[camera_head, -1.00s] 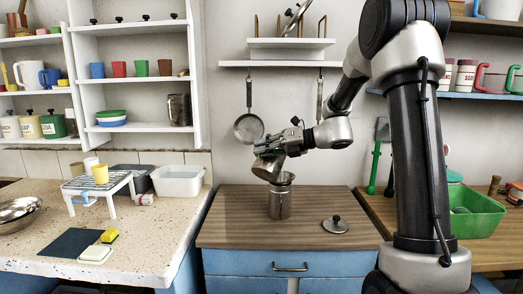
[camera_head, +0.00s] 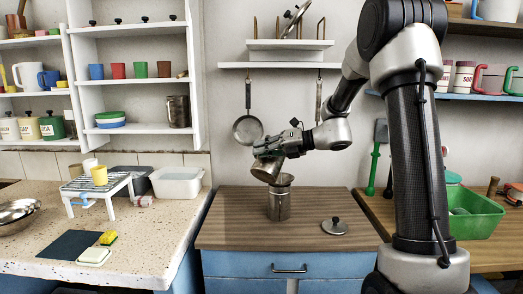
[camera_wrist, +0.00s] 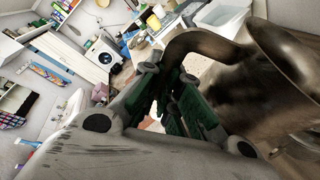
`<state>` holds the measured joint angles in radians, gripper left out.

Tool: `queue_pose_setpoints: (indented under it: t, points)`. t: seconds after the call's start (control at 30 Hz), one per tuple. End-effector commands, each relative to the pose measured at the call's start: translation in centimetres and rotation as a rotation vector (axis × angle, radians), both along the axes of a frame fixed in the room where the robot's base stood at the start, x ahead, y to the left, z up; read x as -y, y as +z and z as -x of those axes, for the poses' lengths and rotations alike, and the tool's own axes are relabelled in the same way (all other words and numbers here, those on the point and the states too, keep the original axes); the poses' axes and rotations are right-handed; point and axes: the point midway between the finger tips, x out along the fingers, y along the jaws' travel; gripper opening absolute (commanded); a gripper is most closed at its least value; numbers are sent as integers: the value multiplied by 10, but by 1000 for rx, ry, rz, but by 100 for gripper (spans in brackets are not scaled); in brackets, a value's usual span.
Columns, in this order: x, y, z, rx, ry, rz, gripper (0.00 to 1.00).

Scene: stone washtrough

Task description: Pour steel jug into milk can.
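The steel jug (camera_head: 267,168) is held tilted in the head view, just above the mouth of the milk can. The milk can (camera_head: 279,204) is a metal can standing upright and open on the wooden counter. My gripper (camera_head: 284,150) is at the jug's upper right side. In the wrist view my gripper's fingers (camera_wrist: 185,105) are around the curved handle of the jug (camera_wrist: 240,85), which fills the right side. The jug's inside and any flow from it cannot be seen.
A lid with a knob (camera_head: 334,226) lies on the wooden counter (camera_head: 228,222), right of the can. A frying pan (camera_head: 248,129) hangs on the wall behind. A green basin (camera_head: 474,216) stands at right, and a white tub (camera_head: 177,182) at left. The counter's front left is clear.

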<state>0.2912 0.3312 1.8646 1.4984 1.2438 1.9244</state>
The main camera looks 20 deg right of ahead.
Motion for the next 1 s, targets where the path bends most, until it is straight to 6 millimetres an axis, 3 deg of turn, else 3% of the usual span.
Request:
queue_pose_setpoints:
  t: [1.0]
  points:
    - [7, 4, -6, -64, 1, -73, 0]
